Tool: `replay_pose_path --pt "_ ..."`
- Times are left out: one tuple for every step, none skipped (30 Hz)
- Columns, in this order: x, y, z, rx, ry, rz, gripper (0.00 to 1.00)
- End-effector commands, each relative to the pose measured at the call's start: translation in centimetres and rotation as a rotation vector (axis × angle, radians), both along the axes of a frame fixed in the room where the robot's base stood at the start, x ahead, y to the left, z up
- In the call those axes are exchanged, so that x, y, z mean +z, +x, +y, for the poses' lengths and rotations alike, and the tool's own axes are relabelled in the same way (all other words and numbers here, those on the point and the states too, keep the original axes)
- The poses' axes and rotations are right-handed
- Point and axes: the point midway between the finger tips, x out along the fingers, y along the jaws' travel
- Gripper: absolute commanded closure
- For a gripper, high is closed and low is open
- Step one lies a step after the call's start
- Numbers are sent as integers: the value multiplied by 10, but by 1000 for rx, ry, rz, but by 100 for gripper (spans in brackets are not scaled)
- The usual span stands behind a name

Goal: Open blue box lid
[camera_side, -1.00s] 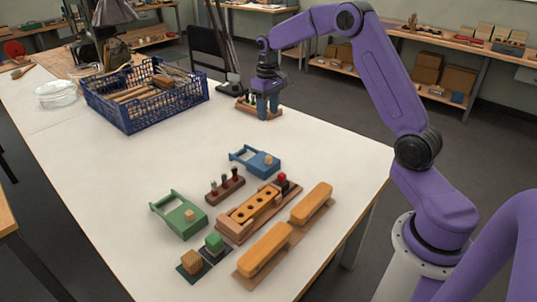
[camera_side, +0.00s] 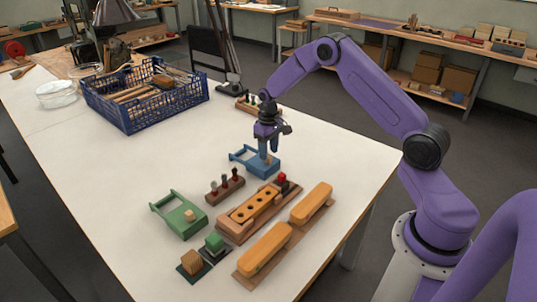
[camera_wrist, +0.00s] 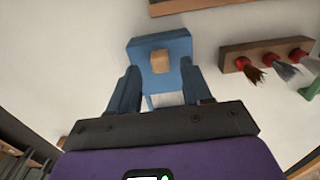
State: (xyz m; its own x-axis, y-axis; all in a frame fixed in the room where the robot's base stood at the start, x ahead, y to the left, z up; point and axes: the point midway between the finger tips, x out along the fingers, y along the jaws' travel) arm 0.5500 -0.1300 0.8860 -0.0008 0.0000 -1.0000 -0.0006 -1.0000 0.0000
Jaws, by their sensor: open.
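The blue box (camera_side: 257,165) lies on the white table, with a frame-like handle on its left side in the side view. In the wrist view, the blue box (camera_wrist: 150,43) is straight ahead, with a light wooden knob (camera_wrist: 161,61) on top. My gripper (camera_side: 268,152) points down over the knob end of the box. In the wrist view, my gripper (camera_wrist: 158,72) is open, with one finger on either side of the knob. The fingers hide most of the knob in the side view. I cannot tell whether they touch the box.
A brown rack of tufts (camera_side: 225,187) stands close by. The green box (camera_side: 181,216), wooden hole block (camera_side: 250,209) and two orange-topped brushes (camera_side: 265,248) lie nearer the camera. A blue crate (camera_side: 150,112) stands at the back left. Table left of the blue box is clear.

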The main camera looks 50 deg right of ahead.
Motion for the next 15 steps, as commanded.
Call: replay_pose_path --pt "-7 0 0 0 0 1 51" --pt "-10 0 0 0 0 1 51" --pt "-14 0 0 1 0 1 51" --pt "-16 0 1 1 0 0 51" --pt "-17 0 1 1 0 0 51" --pt "-19 0 0 1 0 -1 51" --pt "-20 0 0 0 0 -1 51" --pt "-21 0 0 0 0 -1 51" --pt "-22 0 0 0 0 -1 51" --pt "-22 0 0 0 0 -2 51" --pt "-22 0 0 0 0 -2 51" --pt "-22 0 0 0 0 -2 51" --pt "-22 0 0 0 0 -2 51" --pt "-22 0 0 0 0 -2 51" --pt "-22 0 0 0 0 -2 51"
